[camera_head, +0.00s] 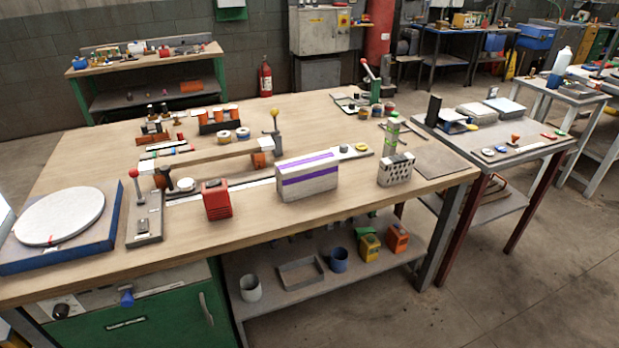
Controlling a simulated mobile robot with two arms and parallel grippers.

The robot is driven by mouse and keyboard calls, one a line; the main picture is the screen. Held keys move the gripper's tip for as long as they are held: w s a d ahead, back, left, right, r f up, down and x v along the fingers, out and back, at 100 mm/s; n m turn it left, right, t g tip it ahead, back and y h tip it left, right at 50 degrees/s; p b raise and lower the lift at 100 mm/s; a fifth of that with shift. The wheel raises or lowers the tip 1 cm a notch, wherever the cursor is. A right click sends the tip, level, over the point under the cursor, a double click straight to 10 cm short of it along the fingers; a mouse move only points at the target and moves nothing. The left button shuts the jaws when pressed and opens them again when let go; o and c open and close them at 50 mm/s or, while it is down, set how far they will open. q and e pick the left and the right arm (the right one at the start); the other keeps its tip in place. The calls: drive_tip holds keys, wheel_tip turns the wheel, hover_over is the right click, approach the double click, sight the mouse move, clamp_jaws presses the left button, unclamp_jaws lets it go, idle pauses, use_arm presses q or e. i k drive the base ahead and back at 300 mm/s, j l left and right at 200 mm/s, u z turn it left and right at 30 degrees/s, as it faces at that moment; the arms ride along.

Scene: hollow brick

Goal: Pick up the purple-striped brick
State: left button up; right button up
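The purple-striped brick (307,178) is a long pale grey block with purple stripes along its side and top. It stands on the wooden workbench (255,219) near the front edge, right of the middle of the bench front. Nothing is touching it from above and its front face is fully in view. Neither of my grippers shows in the head view.
A red box (216,200) stands left of the brick, and a grey block with holes (396,170) stands to its right. A rail fixture with a yellow knob (274,113) lies behind. A round white disc (60,217) sits at the left end.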

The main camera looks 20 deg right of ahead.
sight(300, 177)
drive_tip(key=i+j+z, duration=0.15)
drive_tip(key=i, duration=0.25)
drive_tip(key=i+j+z, duration=0.2)
drive_tip(key=i, duration=0.2)
